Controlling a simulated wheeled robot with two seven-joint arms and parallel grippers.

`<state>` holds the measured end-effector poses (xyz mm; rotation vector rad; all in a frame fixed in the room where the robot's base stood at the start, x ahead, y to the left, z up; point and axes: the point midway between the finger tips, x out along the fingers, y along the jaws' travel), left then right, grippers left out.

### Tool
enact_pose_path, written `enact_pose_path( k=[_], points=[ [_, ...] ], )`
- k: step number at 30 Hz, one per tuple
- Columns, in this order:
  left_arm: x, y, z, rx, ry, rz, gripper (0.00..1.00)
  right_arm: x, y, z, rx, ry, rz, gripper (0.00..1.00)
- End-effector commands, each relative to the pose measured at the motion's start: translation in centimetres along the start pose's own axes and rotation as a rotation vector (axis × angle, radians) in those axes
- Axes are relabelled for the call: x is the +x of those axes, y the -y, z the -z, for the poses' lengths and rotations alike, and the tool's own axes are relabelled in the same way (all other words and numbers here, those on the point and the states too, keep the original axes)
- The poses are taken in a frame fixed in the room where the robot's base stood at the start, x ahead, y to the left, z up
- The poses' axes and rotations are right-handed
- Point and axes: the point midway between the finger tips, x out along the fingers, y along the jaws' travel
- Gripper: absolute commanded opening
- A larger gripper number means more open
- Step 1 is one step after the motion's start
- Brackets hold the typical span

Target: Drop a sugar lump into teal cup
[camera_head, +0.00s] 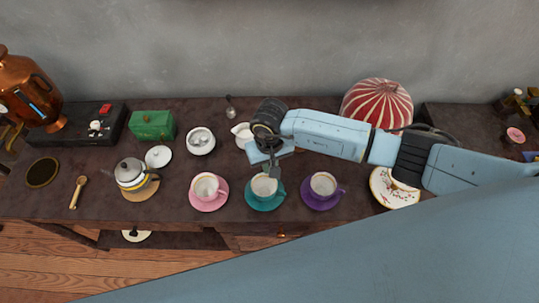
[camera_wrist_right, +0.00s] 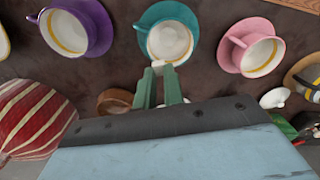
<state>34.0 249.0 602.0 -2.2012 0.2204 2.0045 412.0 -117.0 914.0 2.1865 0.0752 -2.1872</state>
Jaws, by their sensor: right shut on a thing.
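The teal cup (camera_head: 257,187) stands upright on its teal saucer (camera_head: 262,206) near the table's front edge, between the pink and purple cups. In the right wrist view the teal cup (camera_wrist_right: 168,41) is at the top middle, pale inside. My right gripper (camera_head: 271,174) is over the teal cup in the head view. In the wrist view its green fingers (camera_wrist_right: 160,76) are shut on a small white sugar lump (camera_wrist_right: 161,65), which appears at the cup's near rim. Its exact height above the cup is unclear. My left gripper is in neither view.
The pink cup (camera_head: 205,187) and purple cup (camera_head: 322,185) flank the teal one closely. Behind are a white bowl (camera_head: 201,143), a white creamer (camera_head: 240,132) and a red-striped dome (camera_head: 379,104). A teapot (camera_head: 130,173) stands at left. My right arm crosses the right side.

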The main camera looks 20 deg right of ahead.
Motion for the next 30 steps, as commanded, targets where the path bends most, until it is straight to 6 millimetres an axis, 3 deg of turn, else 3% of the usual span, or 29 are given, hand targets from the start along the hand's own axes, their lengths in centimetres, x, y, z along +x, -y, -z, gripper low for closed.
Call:
enact_pose_path(
  k=[8, 18, 29, 30],
  points=[
    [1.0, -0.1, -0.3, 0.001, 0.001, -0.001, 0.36, 1.7, 0.1, -0.2, -0.001, 0.003, 0.0, 0.0],
    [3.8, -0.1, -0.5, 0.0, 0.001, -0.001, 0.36, 5.6, 0.1, -0.2, -0.001, 0.002, 0.0, 0.0],
    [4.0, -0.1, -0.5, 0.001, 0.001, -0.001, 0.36, 6.0, 0.1, -0.1, -0.001, 0.0, 0.0, 0.0],
    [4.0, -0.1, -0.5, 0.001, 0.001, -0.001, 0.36, 6.0, 0.1, -0.1, -0.001, 0.0, 0.0, 0.13]
  ],
)
